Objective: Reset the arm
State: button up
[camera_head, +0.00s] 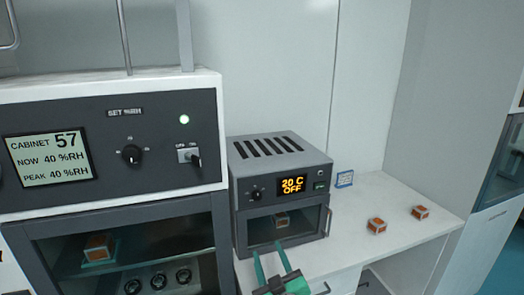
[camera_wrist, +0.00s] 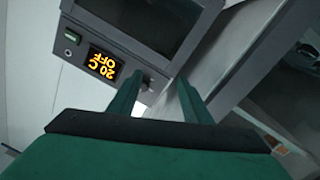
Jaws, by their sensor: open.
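My gripper (camera_head: 273,265) is at the bottom middle of the head view, in front of the small grey oven. Its two green fingers are apart with nothing between them. In the wrist view my gripper (camera_wrist: 155,97) also shows its fingers spread, with the oven's front and counter edge beyond them. The small oven (camera_head: 250,160) has its door shut and its display reads 20 C OFF. The oven shows tilted in the wrist view (camera_wrist: 165,65).
A large humidity cabinet (camera_head: 112,105) stands at left, reading 57, with an orange-topped block (camera_head: 97,246) behind its glass. Another block (camera_head: 281,219) shows inside the oven. Two orange-topped blocks (camera_head: 376,226) (camera_head: 420,212) and a small blue sign (camera_head: 344,179) sit on the white counter (camera_head: 400,240).

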jog(key=s+a+f+m+g+h, duration=0.15)
jog(key=s+f+m+h, duration=0.35)
jog(key=s+f, duration=1.45)
jog(key=s+m+y, duration=0.1)
jog(key=s+m, duration=0.1)
jog(key=s, duration=2.4)
jog(key=shift+s+a+g, duration=0.35)
jog(key=shift+a, duration=0.05)
jog(key=shift+f, duration=0.1)
